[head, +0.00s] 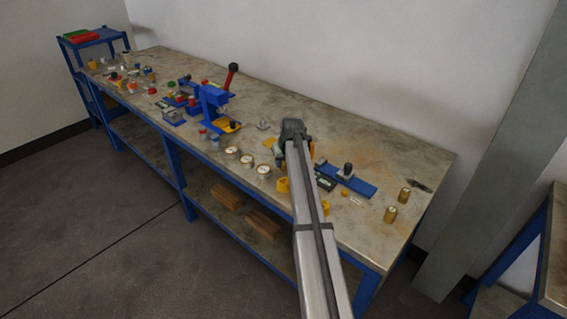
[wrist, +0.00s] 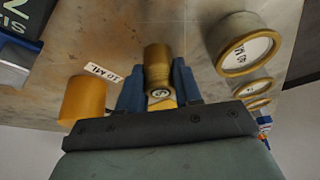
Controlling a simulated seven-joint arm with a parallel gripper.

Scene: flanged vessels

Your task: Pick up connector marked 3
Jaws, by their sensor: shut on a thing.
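In the wrist view a brass cylindrical connector (wrist: 158,57) stands between the two blue fingers of my gripper (wrist: 158,82). The fingers are shut on its sides. A small round mark shows on its near end; it looks like a 3 but is too small to read surely. I cannot tell whether the connector is clear of the table. In the head view my gripper (head: 293,132) is over the right half of the bench, and my arm hides the connector there.
Beside the connector are a yellow cylinder (wrist: 83,101), a "10 ML" label (wrist: 102,72) and a round white-topped vessel (wrist: 245,45). On the bench (head: 400,160) stand a blue press (head: 211,100), a blue rail (head: 355,184) and brass cylinders (head: 390,214). The bench's back right is mostly clear.

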